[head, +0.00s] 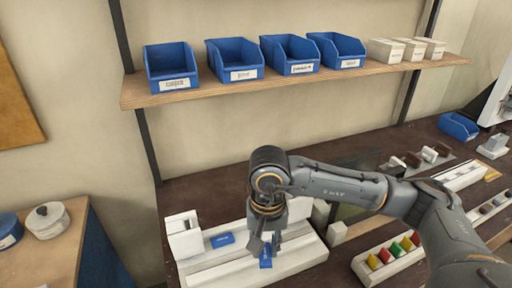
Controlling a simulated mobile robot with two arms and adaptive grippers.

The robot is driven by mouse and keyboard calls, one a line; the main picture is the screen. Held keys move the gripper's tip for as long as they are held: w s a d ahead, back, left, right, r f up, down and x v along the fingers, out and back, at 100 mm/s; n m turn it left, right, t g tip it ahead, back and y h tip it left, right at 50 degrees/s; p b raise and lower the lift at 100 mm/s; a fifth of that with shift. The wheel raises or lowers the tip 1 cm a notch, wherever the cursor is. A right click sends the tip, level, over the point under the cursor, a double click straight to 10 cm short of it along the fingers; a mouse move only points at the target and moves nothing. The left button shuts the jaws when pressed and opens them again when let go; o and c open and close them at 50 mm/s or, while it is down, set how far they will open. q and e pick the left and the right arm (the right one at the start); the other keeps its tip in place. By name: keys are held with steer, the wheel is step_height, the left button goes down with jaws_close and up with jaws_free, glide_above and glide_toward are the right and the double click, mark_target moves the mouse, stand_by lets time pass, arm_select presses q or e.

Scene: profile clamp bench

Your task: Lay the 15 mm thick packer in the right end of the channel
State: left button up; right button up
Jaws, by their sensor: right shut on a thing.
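The right gripper (265,248) points down over the right part of a pale channel fixture (215,278) on the dark bench. It is shut on a small blue piece (265,263), which looks like the packer; its thickness cannot be read. I cannot tell whether the piece touches the channel floor. Another blue piece (222,240) lies flat at the left, beside a white upright block (183,236). The wrist hides part of the fixture's right end. The left gripper is not in view.
A rack with red, yellow and green pieces (395,256) stands right of the fixture, under my forearm. A shelf (200,95) above holds blue bins (240,62) and white boxes (400,50). A small pale block (337,232) stands close to the fixture's right end.

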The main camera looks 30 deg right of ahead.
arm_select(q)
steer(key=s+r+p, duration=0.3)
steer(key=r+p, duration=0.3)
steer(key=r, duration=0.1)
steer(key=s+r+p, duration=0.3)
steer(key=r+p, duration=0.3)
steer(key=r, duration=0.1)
arm_select(e)
steer(key=w+d+r+m, duration=0.6)
steer(key=w+r+m, duration=0.4)
steer(key=r+m, duration=0.35)
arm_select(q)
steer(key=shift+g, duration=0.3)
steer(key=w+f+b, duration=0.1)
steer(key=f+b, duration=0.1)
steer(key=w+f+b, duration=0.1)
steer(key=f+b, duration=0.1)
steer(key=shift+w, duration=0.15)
arm_select(e)
step_height(320, 180, down, 8)
steer(key=shift+w+r, duration=0.2)
steer(key=shift+w, duration=0.1)
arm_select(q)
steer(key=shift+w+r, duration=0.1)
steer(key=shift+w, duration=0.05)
arm_select(e)
steer(key=shift+d+m, duration=0.1)
steer(key=shift+m, duration=0.15)
